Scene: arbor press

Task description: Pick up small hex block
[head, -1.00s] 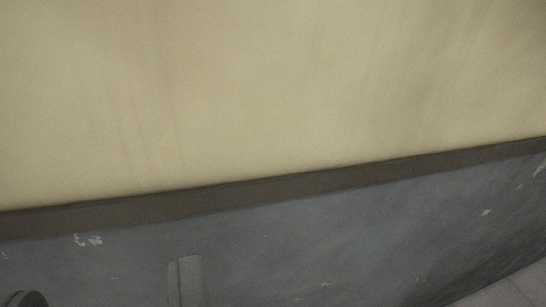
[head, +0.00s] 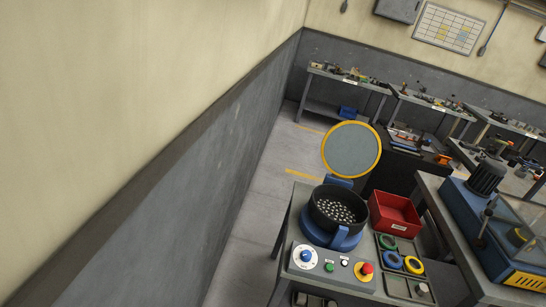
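I cannot make out a small hex block in the head view. My gripper is not in view. No arbor press can be picked out with certainty.
A grey table (head: 297,216) carries a black bowl of shiny balls (head: 336,208), a red bin (head: 394,216) and a control panel with buttons (head: 331,264). A round yellow-rimmed disc (head: 351,149) stands behind. A blue machine (head: 475,235) is right. Clear floor (head: 257,205) runs along the wall.

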